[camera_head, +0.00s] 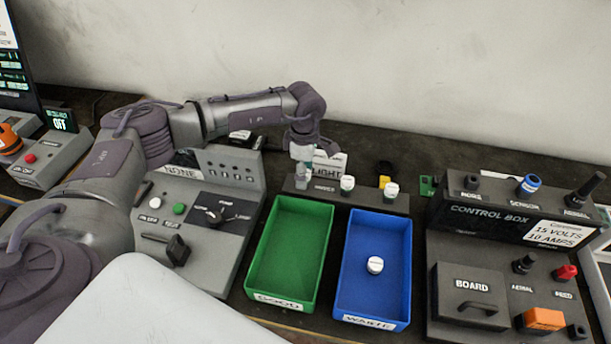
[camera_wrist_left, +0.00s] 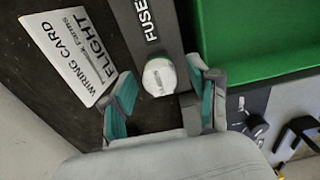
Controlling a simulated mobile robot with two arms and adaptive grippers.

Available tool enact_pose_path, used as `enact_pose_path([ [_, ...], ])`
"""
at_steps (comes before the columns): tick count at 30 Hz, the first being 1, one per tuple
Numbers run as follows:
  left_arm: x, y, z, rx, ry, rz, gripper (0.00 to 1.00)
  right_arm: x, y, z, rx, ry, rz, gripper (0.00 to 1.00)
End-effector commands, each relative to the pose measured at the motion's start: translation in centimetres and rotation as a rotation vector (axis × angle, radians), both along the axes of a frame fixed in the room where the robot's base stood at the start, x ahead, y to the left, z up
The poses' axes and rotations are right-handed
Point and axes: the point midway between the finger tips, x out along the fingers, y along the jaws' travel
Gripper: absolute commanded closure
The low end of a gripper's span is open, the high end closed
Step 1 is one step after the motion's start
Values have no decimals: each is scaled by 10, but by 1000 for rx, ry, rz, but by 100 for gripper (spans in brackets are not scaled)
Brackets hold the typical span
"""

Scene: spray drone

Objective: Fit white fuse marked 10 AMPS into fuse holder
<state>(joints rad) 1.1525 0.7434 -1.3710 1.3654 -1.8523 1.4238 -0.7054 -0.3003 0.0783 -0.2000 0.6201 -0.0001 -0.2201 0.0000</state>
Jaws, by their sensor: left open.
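A dark rack labelled FUSES (camera_head: 375,202) stands behind the trays. White-capped fuses stand upright on it, one in the middle (camera_head: 347,184) and one at the right (camera_head: 391,190). My left gripper (camera_head: 303,164) is over the rack's left end. In the left wrist view my open left gripper (camera_wrist_left: 162,92) has its teal-padded fingers on either side of a white fuse cap (camera_wrist_left: 159,77). I cannot tell whether they touch it. The cap's marking is too small to read. Another white fuse (camera_head: 375,265) is in the blue WASTE tray (camera_head: 399,285). My right gripper is not in view.
The green GOOD tray (camera_head: 265,281) is empty. A control box (camera_head: 480,215) marked 15 VOLTS 10 AMPS stands at the right. A grey test panel (camera_head: 222,235) is at the left. A white FLIGHT card (camera_head: 330,166) lies behind the rack.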

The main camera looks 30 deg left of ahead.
Motion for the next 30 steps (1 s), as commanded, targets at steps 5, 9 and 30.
enact_pose_path([
  [5, 0, 0, 0, 0, -1, 0, 48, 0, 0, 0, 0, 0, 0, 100],
  [9, 0, 0, 0, -1, -1, 0, 71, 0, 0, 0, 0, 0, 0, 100],
  [30, 0, 0, 11, -1, -1, 0, 100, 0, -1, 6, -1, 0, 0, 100],
])
